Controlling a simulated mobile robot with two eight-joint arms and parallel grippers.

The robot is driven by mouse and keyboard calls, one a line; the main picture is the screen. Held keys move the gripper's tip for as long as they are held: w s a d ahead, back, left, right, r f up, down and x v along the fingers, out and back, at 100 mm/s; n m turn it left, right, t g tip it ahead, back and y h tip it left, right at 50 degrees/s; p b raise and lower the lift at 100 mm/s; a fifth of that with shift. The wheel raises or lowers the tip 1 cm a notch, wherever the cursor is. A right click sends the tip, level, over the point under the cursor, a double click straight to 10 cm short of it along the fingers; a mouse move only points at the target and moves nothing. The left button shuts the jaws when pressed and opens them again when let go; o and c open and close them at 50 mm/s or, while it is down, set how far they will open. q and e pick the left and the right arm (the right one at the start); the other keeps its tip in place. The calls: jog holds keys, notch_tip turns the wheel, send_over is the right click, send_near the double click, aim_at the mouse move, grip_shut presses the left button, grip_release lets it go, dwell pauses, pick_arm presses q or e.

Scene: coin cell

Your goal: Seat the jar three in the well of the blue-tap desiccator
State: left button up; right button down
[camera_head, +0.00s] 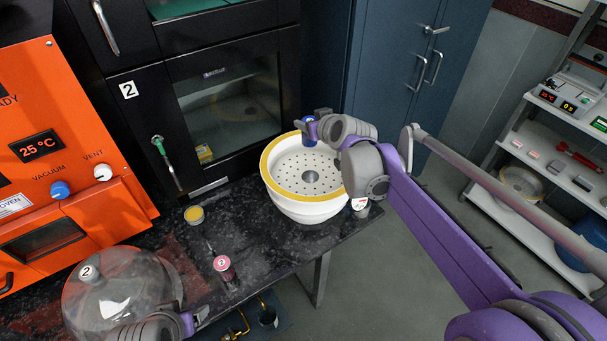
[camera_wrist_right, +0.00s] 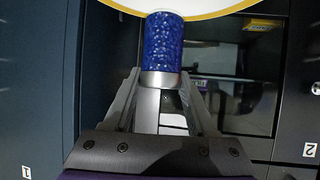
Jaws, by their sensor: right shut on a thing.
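My right gripper (camera_head: 316,127) is shut on a blue cylinder (camera_head: 309,134), just above the far rim of a white desiccator bowl (camera_head: 296,211). In the right wrist view the cylinder (camera_wrist_right: 164,45) looks filled with blue granules, with a silver end between the fingers; no number shows. The bowl has a yellow rim and a perforated plate (camera_head: 290,170) with a round centre well (camera_head: 310,176). No blue tap shows on it. My left gripper (camera_head: 198,317) is at the bottom left, beside a clear dome lid (camera_head: 120,285) whose knob is marked 2; its jaws are unclear.
A yellow-topped jar (camera_head: 195,215) and a pink-topped jar (camera_head: 224,265) stand on the dark bench left of the bowl. A white cup (camera_head: 360,205) stands at the bowl's right, near the bench edge. An orange oven (camera_head: 60,130) and black cabinet (camera_head: 225,90) stand behind.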

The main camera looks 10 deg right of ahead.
aim_at(313, 146)
notch_tip(313, 146, down, 4)
jog(key=shift+w+f+b, duration=0.1)
jog(key=shift+w+b, duration=0.05)
jog(key=shift+b, duration=0.35)
jog(key=shift+s+d+f+b, duration=0.15)
jog(key=shift+s+f+b, duration=0.6)
jog(key=shift+s+f, duration=0.4)
jog(key=shift+w+f+b, duration=0.15)
jog(key=shift+f, duration=1.45)
jog(key=shift+w+f+b, duration=0.1)
jog(key=shift+w+f, duration=0.05)
jog(key=shift+f, duration=1.5)
jog(key=shift+w+f+b, duration=0.15)
jog(key=shift+f, duration=1.45)
pick_arm(q)
notch_tip(313, 146, down, 5)
jog(key=s, duration=0.2)
jog(key=shift+s+f, duration=0.2)
jog(key=shift+s, duration=0.15)
